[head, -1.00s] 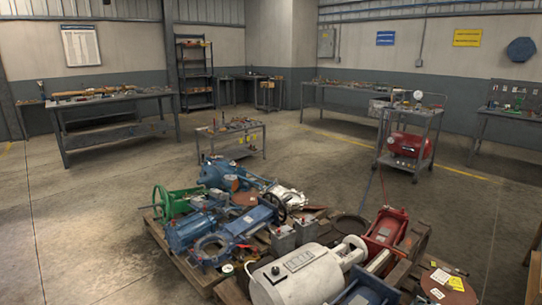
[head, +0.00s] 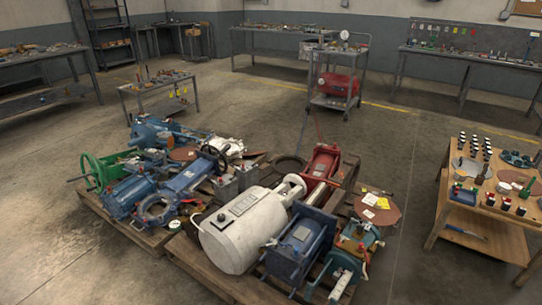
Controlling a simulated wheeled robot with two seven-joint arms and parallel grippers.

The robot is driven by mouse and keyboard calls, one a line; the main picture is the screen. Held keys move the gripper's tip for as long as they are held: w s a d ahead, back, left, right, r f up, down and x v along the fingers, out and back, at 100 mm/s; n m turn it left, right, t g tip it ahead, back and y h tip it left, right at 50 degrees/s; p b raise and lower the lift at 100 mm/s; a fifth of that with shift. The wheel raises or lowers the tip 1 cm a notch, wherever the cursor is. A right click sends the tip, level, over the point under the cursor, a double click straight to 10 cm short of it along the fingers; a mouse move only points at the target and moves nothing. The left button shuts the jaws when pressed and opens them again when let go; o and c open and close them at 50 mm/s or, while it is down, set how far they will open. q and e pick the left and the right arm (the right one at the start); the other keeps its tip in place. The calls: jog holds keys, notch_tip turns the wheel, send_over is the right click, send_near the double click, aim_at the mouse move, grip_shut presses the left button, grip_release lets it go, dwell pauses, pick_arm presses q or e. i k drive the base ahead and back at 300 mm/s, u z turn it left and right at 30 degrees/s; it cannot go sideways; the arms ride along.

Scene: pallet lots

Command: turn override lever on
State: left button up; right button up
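Two wooden pallets (head: 222,285) in the foreground are crowded with actuators and valves. A green handwheel unit (head: 100,168) is at the left end. Blue actuators (head: 190,177) lie beside it. A white cylinder (head: 243,230) lies in the front middle. A red actuator (head: 322,170) lies behind it on the right. A dark blue unit (head: 300,245) and a teal unit (head: 357,245) with yellow and white tags are at the right. I cannot tell which part is the override lever or how it is set. Neither of my grippers is in view.
A wooden workbench (head: 440,215) with many small parts stands at the right. A cart (head: 340,85) with a red tank and gauge stands behind the pallets. A low grey table (head: 160,90) is at back left. Floor is open left of the pallets and between pallets and bench.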

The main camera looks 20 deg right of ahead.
aim_at(342, 239)
jog(key=u, duration=3)
jog(key=k, duration=2.5)
jog(key=z, duration=0.65)
